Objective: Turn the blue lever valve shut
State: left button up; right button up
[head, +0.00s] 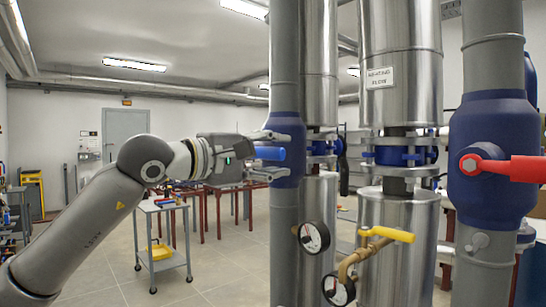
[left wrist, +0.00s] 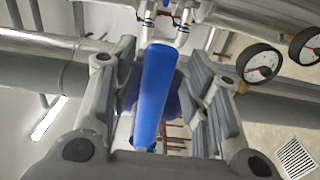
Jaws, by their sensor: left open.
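The blue lever (head: 270,153) sticks out to the left from the blue valve body (head: 288,150) on the grey vertical pipe. My left gripper (head: 268,153) comes in from the left at the lever's height, with one finger above the lever and one below it. In the left wrist view the blue lever (left wrist: 153,95) runs lengthwise between the two spread fingers of my left gripper (left wrist: 158,100). The fingers are open, with gaps beside the lever. My right gripper is not in view.
A red lever (head: 510,168) sits on another blue valve (head: 490,150) at the right. A yellow lever (head: 388,234) and pressure gauges (head: 313,237) are on the pipes lower down. A grey cart (head: 163,240) stands on the floor behind my left arm.

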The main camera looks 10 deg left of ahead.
pick_arm(q)
jog(key=v, duration=1.1)
jog(key=shift+s+a, duration=0.2)
jog(key=shift+a, duration=0.05)
